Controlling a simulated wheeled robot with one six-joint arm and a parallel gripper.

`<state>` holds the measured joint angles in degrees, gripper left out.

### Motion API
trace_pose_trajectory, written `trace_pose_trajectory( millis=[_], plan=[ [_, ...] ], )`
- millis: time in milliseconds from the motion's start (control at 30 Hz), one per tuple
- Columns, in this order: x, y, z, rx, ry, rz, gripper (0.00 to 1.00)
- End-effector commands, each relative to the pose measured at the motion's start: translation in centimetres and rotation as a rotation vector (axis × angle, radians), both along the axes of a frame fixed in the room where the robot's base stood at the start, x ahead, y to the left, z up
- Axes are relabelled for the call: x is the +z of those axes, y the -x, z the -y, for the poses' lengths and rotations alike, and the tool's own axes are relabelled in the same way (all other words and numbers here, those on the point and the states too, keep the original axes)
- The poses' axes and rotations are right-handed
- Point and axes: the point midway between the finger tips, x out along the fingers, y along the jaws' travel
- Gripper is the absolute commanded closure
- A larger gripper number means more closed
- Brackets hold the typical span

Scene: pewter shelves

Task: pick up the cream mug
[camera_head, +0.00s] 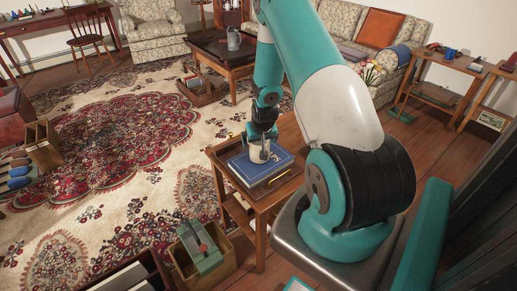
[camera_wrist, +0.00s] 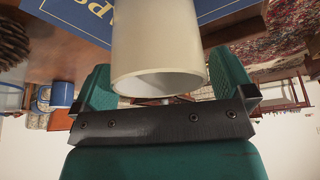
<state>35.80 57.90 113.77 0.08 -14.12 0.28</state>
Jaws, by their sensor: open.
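The cream mug (camera_head: 259,153) stands on a blue book (camera_head: 240,166) on a small wooden side table (camera_head: 262,200). My gripper (camera_head: 262,138) reaches down over the mug from above and hides part of it. In the wrist view the mug (camera_wrist: 158,45) is large and close, with its round open rim facing the camera. The teal fingers of my gripper (camera_wrist: 162,88) are spread, one at each side of the mug. Whether either finger touches it I cannot tell.
A wooden tray edge shows under the book. A crate (camera_head: 228,265) with a green item stands on the floor left of the table. A dark table (camera_head: 210,48) with a grey watering can (camera_head: 233,38) stands farther back. The patterned rug on the left has free room.

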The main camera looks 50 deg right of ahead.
Motion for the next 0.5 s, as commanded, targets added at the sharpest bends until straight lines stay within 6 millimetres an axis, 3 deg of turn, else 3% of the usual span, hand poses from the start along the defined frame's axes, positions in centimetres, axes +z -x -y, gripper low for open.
trace_pose_trajectory(
  millis=[100, 333, 500],
  plan=[
    [-0.98, -0.34, 0.21, 0.001, 0.000, 0.000, 0.00],
    [-1.09, -0.42, 0.27, 0.001, 0.001, 0.001, 0.00],
    [-1.08, -0.40, 0.26, 0.001, 0.001, 0.001, 0.37]
  ],
)
